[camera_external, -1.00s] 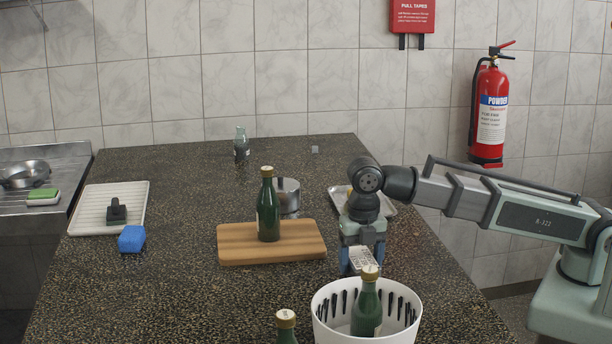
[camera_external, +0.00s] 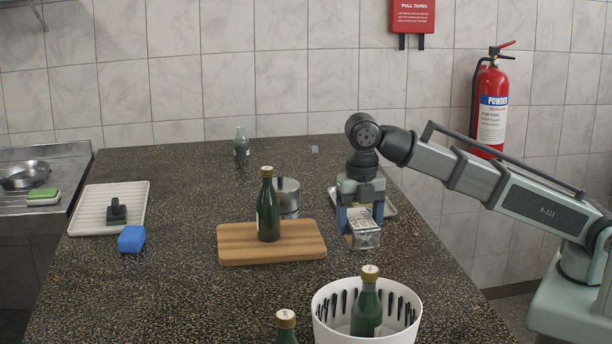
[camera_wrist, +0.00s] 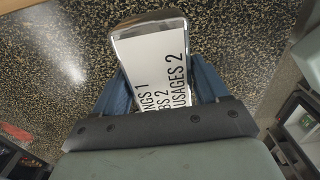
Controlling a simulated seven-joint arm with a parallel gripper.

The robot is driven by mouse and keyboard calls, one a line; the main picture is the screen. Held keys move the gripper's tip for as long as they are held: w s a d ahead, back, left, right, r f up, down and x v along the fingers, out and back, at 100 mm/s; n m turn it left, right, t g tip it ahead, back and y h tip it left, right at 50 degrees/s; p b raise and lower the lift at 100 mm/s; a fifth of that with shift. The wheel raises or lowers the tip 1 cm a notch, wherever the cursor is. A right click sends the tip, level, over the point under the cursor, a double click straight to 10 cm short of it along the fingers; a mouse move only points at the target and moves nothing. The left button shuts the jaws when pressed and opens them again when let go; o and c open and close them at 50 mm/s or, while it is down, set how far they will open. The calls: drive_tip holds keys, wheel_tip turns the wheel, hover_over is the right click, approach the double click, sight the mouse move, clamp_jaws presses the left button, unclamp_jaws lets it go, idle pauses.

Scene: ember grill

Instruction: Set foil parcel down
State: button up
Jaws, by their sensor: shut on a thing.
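The foil parcel (camera_external: 364,238) is a silvery block with a white label on top. My gripper (camera_external: 361,222) points down and is shut on it, with a blue finger on each side, right of the cutting board. In the wrist view, the parcel (camera_wrist: 150,42) sits between the blue fingers of my gripper (camera_wrist: 160,82); its label carries printed lines, one reading "USAGES 2". It appears held above the dark speckled counter (camera_external: 180,290); the exact gap beneath it is hard to tell.
A wooden board (camera_external: 240,251) bears a green bottle (camera_external: 268,212). A white basket (camera_external: 330,325) with a bottle stands in front. A metal tray (camera_external: 390,209) is partly hidden behind my gripper. The left-front counter is clear.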

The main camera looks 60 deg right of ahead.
drive_tip(key=w+d+m, duration=0.1)
drive_tip(key=w+d, duration=0.3)
drive_tip(key=w, duration=0.4)
drive_tip(key=w+d+m, duration=0.2)
drive_tip(key=w+d, duration=0.1)
drive_tip(key=w, duration=0.5)
drive_tip(key=w+d+m, duration=0.4)
drive_tip(key=w+d, duration=1.9)
drive_tip(key=d, duration=0.2)
drive_tip(key=w+d+m, duration=0.1)
drive_tip(key=w+d, duration=0.2)
drive_tip(key=d, duration=0.4)
drive_tip(key=w+d+m, duration=0.1)
drive_tip(key=w+d, duration=0.3)
drive_tip(key=d, duration=0.3)
drive_tip(key=shift+s+d+f, duration=0.1)
drive_tip(key=shift+f, duration=2.35)
drive_tip(key=shift+s+d+f, duration=0.1)
drive_tip(key=shift+f, duration=2.35)
drive_tip(key=shift+f, duration=0.1)
drive_tip(key=o, duration=1.3)
